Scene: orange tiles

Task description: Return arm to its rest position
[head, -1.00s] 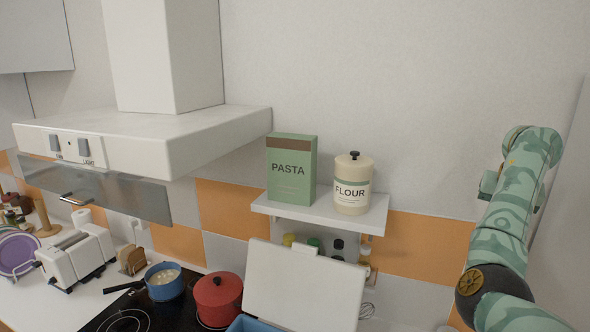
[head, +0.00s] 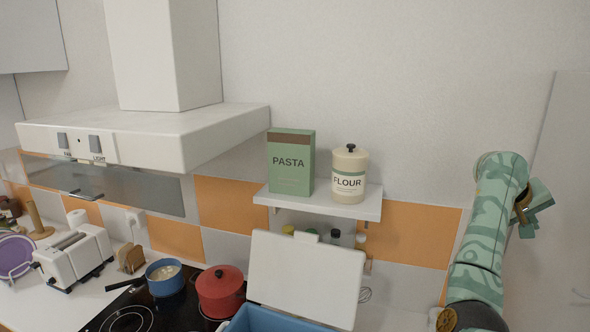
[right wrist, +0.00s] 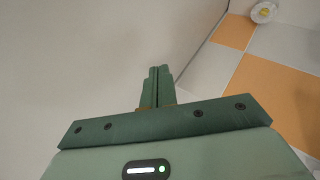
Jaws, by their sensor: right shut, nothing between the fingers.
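My right arm (head: 492,225) rises at the right side of the head view, in front of the wall. Its green camouflage links stand nearly upright. The right gripper (head: 536,207) shows only in part in the head view, to the right of the arm. In the right wrist view the right gripper (right wrist: 157,72) has its two green fingers together with nothing between them. It is in free air near the wall. My left gripper is in no frame.
A pasta box (head: 291,172) and a flour canister (head: 349,176) stand on a white shelf (head: 330,207) left of my arm. A range hood (head: 150,135) hangs at the left. A red pot (head: 220,290), a blue pan (head: 165,278), a toaster (head: 78,257) and a blue box (head: 265,320) are below.

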